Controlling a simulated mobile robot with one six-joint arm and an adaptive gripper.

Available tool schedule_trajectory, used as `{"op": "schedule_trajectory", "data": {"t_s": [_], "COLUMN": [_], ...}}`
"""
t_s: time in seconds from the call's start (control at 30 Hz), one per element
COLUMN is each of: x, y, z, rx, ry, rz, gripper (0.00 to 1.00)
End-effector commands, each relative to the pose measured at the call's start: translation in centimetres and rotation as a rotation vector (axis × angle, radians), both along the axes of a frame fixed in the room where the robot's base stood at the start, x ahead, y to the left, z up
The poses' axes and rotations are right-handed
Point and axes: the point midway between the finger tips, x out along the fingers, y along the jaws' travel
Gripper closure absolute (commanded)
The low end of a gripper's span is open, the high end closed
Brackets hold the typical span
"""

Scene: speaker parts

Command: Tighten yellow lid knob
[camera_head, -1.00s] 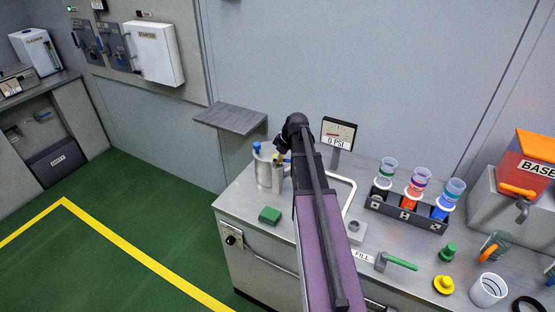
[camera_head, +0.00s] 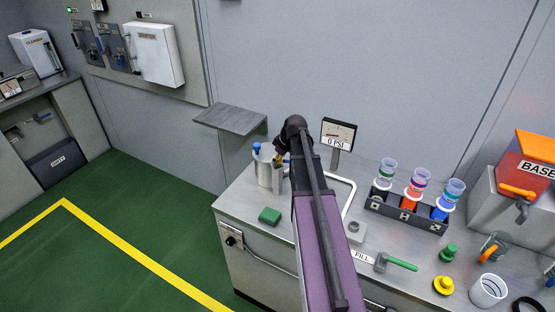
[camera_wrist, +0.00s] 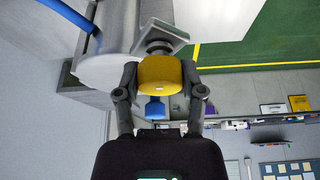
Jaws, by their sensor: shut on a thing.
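The yellow lid knob (camera_wrist: 160,75) sits between the two fingers of my gripper (camera_wrist: 160,92) in the wrist view, with a finger against each side. It is on a dark stem at a grey bracket of the metal pot (camera_wrist: 105,50). In the head view the pot (camera_head: 265,170) stands on the left end of the bench, and my gripper (camera_head: 280,160) is at its right side. My arm hides most of the knob and fingers there. A blue knob (camera_head: 257,147) shows at the pot's left; a blue part (camera_wrist: 155,107) shows behind the yellow knob in the wrist view.
A green block (camera_head: 269,215) lies in front of the pot on the bench (camera_head: 240,203).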

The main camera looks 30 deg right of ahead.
Motion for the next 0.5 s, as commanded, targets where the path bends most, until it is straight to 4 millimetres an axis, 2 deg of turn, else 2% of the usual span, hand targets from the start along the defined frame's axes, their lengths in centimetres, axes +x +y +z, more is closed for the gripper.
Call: {"op": "schedule_trajectory", "data": {"t_s": [0.5], "x": [-0.1], "y": [0.13], "z": [-0.02], "rx": [-0.001], "ry": [0.001], "rz": [-0.442], "gripper": [0.96]}}
